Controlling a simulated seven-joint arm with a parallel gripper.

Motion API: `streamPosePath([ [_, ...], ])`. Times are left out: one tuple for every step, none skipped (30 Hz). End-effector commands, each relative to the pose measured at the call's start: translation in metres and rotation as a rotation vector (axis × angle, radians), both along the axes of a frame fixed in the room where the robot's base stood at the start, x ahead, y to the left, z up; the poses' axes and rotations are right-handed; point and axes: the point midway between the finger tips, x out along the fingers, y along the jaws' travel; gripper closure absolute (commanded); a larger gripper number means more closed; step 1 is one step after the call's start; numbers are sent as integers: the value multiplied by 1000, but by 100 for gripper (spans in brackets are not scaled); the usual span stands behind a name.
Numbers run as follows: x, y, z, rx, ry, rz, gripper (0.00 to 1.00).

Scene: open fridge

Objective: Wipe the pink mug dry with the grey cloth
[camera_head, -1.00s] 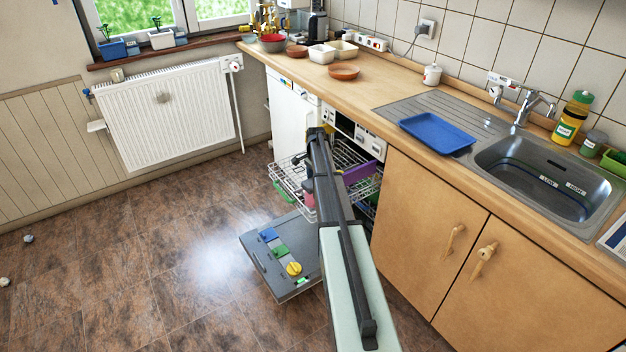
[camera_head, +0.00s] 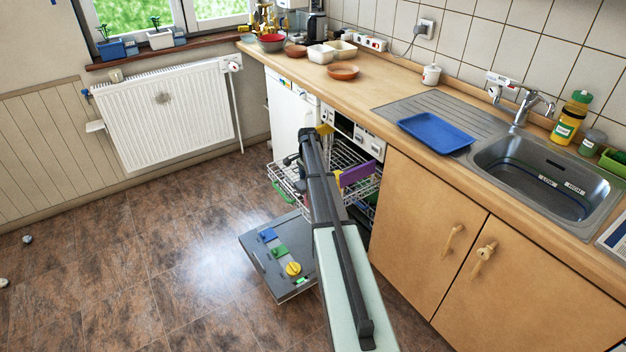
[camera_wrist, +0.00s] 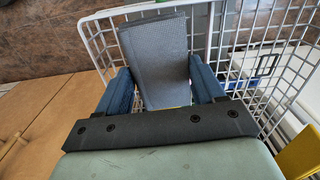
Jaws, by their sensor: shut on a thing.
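My gripper (camera_wrist: 158,70) is in the wrist view, its two blue fingers on either side of the grey cloth (camera_wrist: 153,45). It is shut on the cloth, which stands up between the fingers as a flat, textured piece. The wire rack (camera_wrist: 105,42) of the open dishwasher lies just beyond the cloth. In the head view my arm reaches over the rack (camera_head: 286,178) and hides the gripper's fingers and the cloth. I cannot make out the pink mug in either current view.
A purple item (camera_head: 357,173) stands in the rack, right of my arm. The lowered dishwasher door (camera_head: 262,262) carries blue, green and yellow pieces. The worktop (camera_head: 385,85) holds bowls and a blue tray (camera_head: 436,132). Floor at the left is mostly clear.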

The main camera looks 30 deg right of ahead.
Motion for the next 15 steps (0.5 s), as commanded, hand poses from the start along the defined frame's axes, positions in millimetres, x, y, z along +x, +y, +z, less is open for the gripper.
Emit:
streamPosePath([
  [-2, -4, 0, 0, 0, -1, 56],
  [-3, -7, 0, 0, 0, -2, 56],
  [-5, -11, 0, 0, 0, -3, 56],
  [-6, -13, 0, 0, 0, -3, 56],
  [-7, -15, 0, 0, 0, -3, 56],
  [-9, -18, 0, 0, 0, -3, 56],
  [-10, -21, 0, 0, 0, -2, 56],
  [-11, -23, 0, 0, 0, -2, 56],
  [-13, -26, 0, 0, 0, -1, 56],
  [-14, -29, 0, 0, 0, -2, 56],
  [-14, -29, 0, 0, 0, -1, 56],
  [-11, -23, 0, 0, 0, 1, 56],
  [-10, -20, 0, 0, 0, 2, 56],
  [-9, -18, 0, 0, 0, 1, 56],
  [-7, -15, 0, 0, 0, 1, 56],
])
